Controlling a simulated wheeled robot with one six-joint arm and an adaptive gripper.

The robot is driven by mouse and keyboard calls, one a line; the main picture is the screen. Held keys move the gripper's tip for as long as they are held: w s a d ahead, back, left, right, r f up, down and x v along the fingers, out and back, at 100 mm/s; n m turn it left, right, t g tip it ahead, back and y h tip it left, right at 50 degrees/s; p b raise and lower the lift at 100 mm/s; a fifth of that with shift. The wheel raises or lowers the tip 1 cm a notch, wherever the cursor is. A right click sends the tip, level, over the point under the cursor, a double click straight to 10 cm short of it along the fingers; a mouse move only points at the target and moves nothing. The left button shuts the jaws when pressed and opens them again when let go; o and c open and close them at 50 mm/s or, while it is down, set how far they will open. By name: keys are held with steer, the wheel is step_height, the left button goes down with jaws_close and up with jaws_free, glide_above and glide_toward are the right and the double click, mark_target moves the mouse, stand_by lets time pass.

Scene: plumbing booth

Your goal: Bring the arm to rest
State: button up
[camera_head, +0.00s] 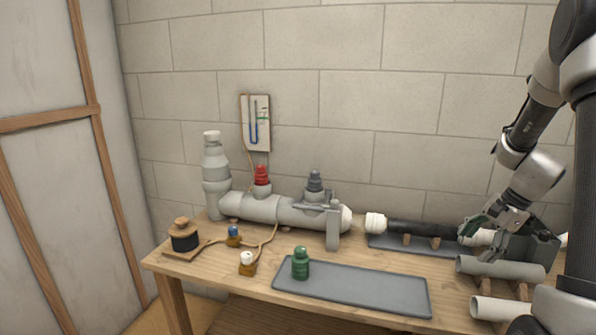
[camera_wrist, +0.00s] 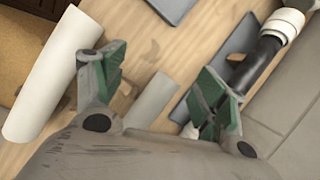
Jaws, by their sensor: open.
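My gripper (camera_head: 490,232) is at the right end of the workbench in the head view, at the end of my bent arm. It hangs near a black pipe with white ends (camera_head: 420,228) and above a grey pipe (camera_head: 500,267). In the wrist view the two green-padded fingers of my gripper (camera_wrist: 165,88) stand wide apart with nothing held between them. Behind the fingers a short grey pipe (camera_wrist: 153,100) and bare wood show. The black pipe (camera_wrist: 256,64) runs behind the right finger; I cannot tell whether they touch.
A grey tray (camera_head: 380,292) lies at the front, with a green bottle (camera_head: 300,264) by its left end. A grey pipe assembly (camera_head: 255,208) with red and grey caps stands at the back. A white pipe (camera_head: 498,309) lies at the front right. The block wall is behind.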

steer(key=s+a+r+n+t+h, duration=0.1)
steer(key=s+a+r+n+h, duration=0.1)
steer(key=s+a+r+n, duration=0.3)
steer(key=s+a+r+n+t+h, duration=0.1)
steer(key=s+a+r+n, duration=0.5)
steer(key=s+r+n, duration=0.5)
steer(key=shift+s+a+r+t+h, duration=0.35)
steer(key=shift+s+r, duration=1.25)
steer(key=shift+s, duration=1.9)
